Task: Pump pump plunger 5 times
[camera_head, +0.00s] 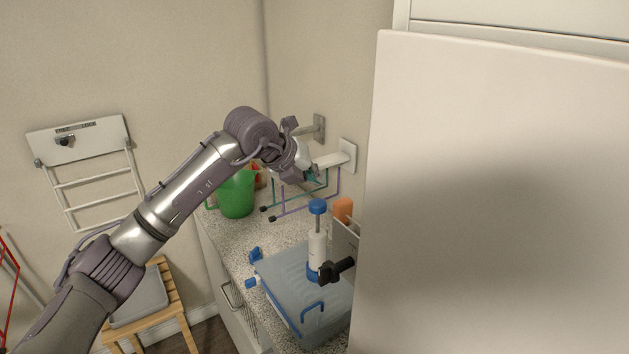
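The pump stands upright on a translucent blue lidded box on the counter. Its plunger has a blue knob (317,207) on a thin grey rod, raised above the white pump cylinder (317,248). My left gripper (303,152) is above and slightly left of the knob, nearer the wall fittings, and does not touch the plunger. Its fingers look spread apart, with nothing seen between them.
A large white panel (490,190) fills the right side and hides the counter behind it. A green pitcher (237,194), a wire rack (300,205) and an orange item (343,209) stand around the pump. A wooden stool (142,305) is at lower left.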

